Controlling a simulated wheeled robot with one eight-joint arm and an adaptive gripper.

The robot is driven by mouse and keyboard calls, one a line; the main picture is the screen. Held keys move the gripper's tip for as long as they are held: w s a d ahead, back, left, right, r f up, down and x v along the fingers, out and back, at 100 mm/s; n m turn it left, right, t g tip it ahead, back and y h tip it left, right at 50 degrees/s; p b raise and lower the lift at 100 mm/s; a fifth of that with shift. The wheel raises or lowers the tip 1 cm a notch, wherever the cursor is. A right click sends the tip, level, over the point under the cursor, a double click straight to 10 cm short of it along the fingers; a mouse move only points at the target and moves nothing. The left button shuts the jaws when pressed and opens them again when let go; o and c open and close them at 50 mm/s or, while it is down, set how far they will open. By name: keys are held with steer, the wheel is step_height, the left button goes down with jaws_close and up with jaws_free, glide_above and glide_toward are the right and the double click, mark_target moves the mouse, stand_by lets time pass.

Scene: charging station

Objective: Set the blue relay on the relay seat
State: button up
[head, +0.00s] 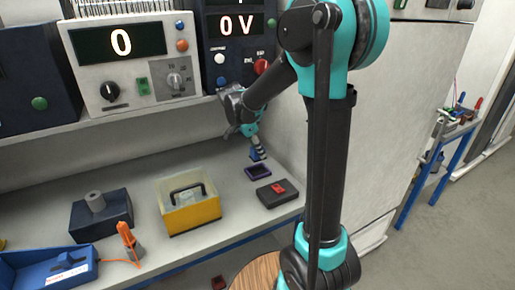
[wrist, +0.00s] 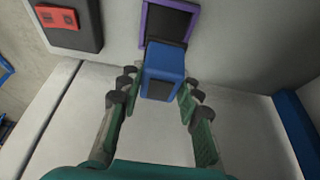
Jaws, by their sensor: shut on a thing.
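The blue relay (wrist: 165,60) is a small block between the fingertips of my gripper (wrist: 160,88), which is shut on it. In the head view the relay (head: 257,155) hangs at the tips of my gripper (head: 258,147), just above and behind the purple-rimmed dark square (head: 249,174) that looks like the relay seat. In the wrist view the relay overlaps the near part of this seat's purple rim (wrist: 172,4). The seat's dark inside looks empty where it shows. The gap between relay and seat is hard to judge.
A dark box with a red part (head: 277,193) lies close to the seat. A yellow bin with a black handle (head: 192,214) stands to the left. A dark block with a grey cylinder (head: 101,216) is farther left. A shelf with meters (head: 122,42) overhangs the bench's back.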

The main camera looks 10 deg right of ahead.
steer(key=shift+f, duration=0.15)
steer(key=shift+f, duration=3.1)
steer(key=o, duration=1.3)
